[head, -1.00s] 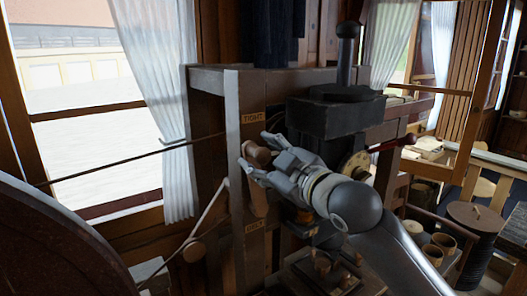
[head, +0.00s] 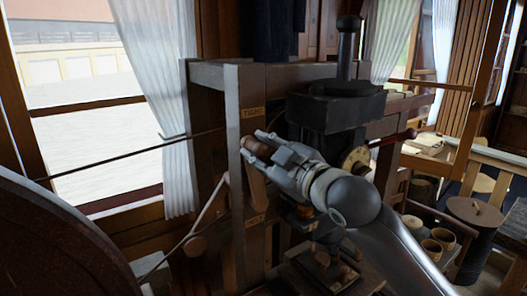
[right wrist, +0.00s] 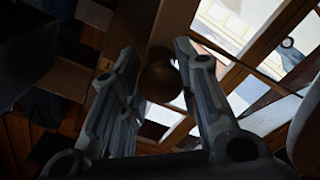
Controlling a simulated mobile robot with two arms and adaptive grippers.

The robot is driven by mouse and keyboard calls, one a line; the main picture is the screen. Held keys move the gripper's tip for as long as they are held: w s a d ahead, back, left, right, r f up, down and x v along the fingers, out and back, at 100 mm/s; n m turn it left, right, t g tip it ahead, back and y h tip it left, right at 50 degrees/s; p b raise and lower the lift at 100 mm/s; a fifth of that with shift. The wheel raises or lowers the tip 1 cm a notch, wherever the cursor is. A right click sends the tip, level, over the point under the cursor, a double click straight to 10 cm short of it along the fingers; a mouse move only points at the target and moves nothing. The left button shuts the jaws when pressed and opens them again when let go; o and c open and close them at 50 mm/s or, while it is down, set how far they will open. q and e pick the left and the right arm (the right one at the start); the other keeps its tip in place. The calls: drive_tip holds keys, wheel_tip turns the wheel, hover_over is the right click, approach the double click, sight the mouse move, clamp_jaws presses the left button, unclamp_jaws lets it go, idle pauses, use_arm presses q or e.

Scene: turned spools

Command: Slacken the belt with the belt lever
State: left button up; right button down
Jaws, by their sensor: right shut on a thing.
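The belt lever (head: 257,188) is a wooden arm on the grey post of the machine frame, with a rounded brown knob at its upper end. The knob (right wrist: 160,80) sits between the fingers in the right wrist view. My right gripper (head: 259,146) is shut on this knob, just below the upper label (head: 252,112), which reads TIGHT. A lower label (head: 256,220) is too small to read surely. The belt (head: 130,155) runs from the big dark wheel (head: 55,235) up toward the frame. My left gripper is not in view.
A dark block with an upright post (head: 345,105) stands on the machine right behind my right gripper. A red-handled rod (head: 398,138) sticks out to the right. A curtained window is at the left.

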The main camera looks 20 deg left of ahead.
drive_tip(key=shift+s+a+f+n, duration=0.2)
drive_tip(key=shift+s+a+n, duration=0.2)
drive_tip(key=shift+s, duration=0.05)
drive_tip(key=s+a+f+n+b, duration=0.3)
drive_tip(key=s+a+f+n, duration=0.1)
drive_tip(key=s+n, duration=0.2)
drive_tip(key=shift+a+f, duration=0.25)
drive_tip(key=shift+a, duration=0.15)
drive_tip(key=shift+s+f, duration=0.1)
drive_tip(key=c, duration=1.3)
unclamp_jaws()
drive_tip(key=shift+o, duration=1.1)
drive_tip(key=v, duration=1.2)
